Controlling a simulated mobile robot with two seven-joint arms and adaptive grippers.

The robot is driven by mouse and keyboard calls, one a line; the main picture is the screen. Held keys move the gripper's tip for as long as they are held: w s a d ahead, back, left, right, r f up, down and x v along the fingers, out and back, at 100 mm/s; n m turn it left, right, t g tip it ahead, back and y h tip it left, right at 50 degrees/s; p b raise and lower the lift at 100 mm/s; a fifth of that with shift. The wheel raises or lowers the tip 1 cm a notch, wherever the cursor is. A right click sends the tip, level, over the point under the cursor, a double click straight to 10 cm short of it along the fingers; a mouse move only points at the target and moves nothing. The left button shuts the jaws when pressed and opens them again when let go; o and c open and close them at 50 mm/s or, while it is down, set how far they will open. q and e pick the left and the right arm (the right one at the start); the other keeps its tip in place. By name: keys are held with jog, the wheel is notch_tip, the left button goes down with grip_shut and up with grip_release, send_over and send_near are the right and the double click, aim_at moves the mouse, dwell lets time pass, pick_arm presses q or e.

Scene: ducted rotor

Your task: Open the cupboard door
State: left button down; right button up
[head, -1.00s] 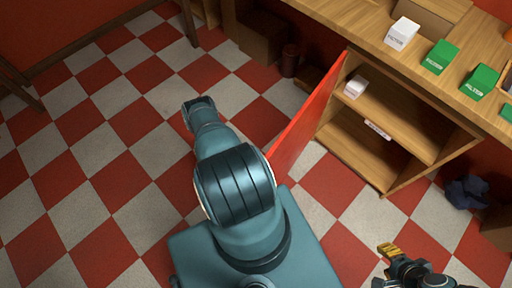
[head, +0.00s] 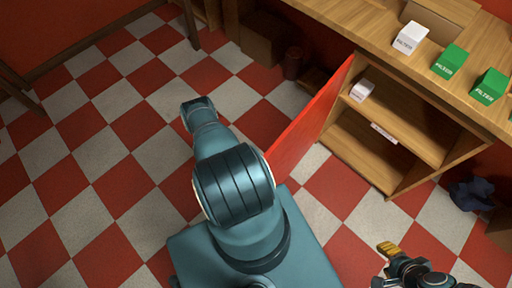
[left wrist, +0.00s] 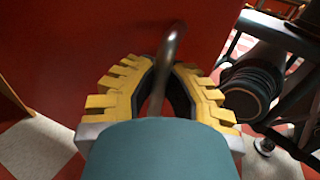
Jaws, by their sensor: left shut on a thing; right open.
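The cupboard (head: 459,162) stands under the counter at the right of the head view. Its red door (head: 318,115) stands wide open, swung out to the left, and the shelves show. In the left wrist view the red door (left wrist: 90,35) fills the background, with a curved metal handle (left wrist: 172,50) on it. My left gripper (left wrist: 165,68) has its yellow fingers closed around this handle. In the head view my own left arm hides that gripper and the handle. My right gripper (head: 393,257) is open and empty at the lower right, apart from the cupboard.
Inside the cupboard are a small white box (head: 362,90) and a shelf label (head: 383,132). White (head: 410,38) and green filter boxes (head: 450,60) stand on the counter. Dark crumpled cloth (head: 472,193) lies right of the cupboard. The checkered floor at left is clear.

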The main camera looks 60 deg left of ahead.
pick_arm(q)
jog(key=c, duration=1)
grip_release()
jog(key=v, duration=1.2)
jog(key=shift+s, duration=0.1)
